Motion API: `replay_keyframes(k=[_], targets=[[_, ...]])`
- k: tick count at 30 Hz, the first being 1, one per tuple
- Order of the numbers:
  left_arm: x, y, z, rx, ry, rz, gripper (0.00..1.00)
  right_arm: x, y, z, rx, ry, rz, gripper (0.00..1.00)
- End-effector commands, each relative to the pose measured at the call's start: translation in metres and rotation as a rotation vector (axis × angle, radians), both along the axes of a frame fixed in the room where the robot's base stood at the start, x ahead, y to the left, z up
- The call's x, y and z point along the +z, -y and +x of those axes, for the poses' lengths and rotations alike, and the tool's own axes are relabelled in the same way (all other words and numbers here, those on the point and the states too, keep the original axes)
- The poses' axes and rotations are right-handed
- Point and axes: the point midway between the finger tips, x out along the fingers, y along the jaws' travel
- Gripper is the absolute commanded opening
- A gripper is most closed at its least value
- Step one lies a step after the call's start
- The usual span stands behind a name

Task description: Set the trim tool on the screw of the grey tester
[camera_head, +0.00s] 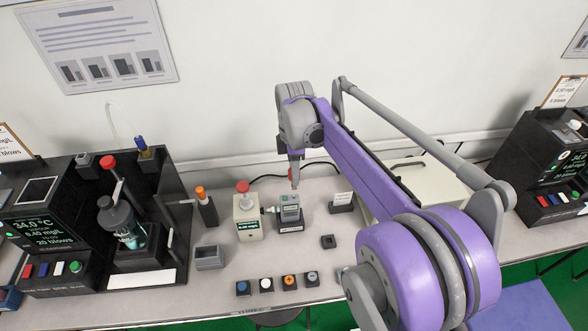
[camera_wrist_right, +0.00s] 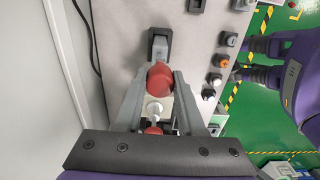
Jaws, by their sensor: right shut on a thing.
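The grey tester (camera_head: 289,213) stands upright in a black dock in the middle of the table, beside a beige box (camera_head: 248,230). In the right wrist view the grey tester (camera_wrist_right: 159,47) shows just beyond the fingertips. My right gripper (camera_head: 294,180) points down above the tester. It is shut on the trim tool, whose rounded red handle (camera_wrist_right: 160,77) sits between the fingers in the right wrist view. The tool's tip and the screw are hidden, so I cannot tell whether they touch. My left gripper is in neither view.
The beige box has a red knob (camera_head: 242,187) on top, left of the tester. An orange-topped holder (camera_head: 206,207) stands further left. A row of buttons (camera_head: 289,283) lies along the front edge. A black labelled stand (camera_head: 342,204) is to the right. Black stations stand at both ends.

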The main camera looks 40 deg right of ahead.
Motion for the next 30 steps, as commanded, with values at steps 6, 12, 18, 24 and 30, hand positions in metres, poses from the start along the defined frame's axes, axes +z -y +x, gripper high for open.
replay_keyframes(k=[6, 12, 18, 24, 30], targets=[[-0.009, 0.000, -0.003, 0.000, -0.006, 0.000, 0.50, -0.013, 0.000, 0.000, 0.000, -0.001, 0.000, 0.00], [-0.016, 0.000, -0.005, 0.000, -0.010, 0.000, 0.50, -0.023, 0.000, 0.000, 0.000, -0.001, 0.000, 0.00], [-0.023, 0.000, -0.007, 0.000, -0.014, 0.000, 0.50, -0.033, 0.000, 0.000, 0.000, -0.001, 0.000, 0.00], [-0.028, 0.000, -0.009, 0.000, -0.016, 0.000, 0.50, -0.041, 0.000, 0.000, 0.000, -0.001, 0.000, 0.00], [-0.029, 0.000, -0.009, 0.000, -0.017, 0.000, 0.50, -0.043, 0.000, 0.000, 0.000, 0.000, 0.000, 0.00]])
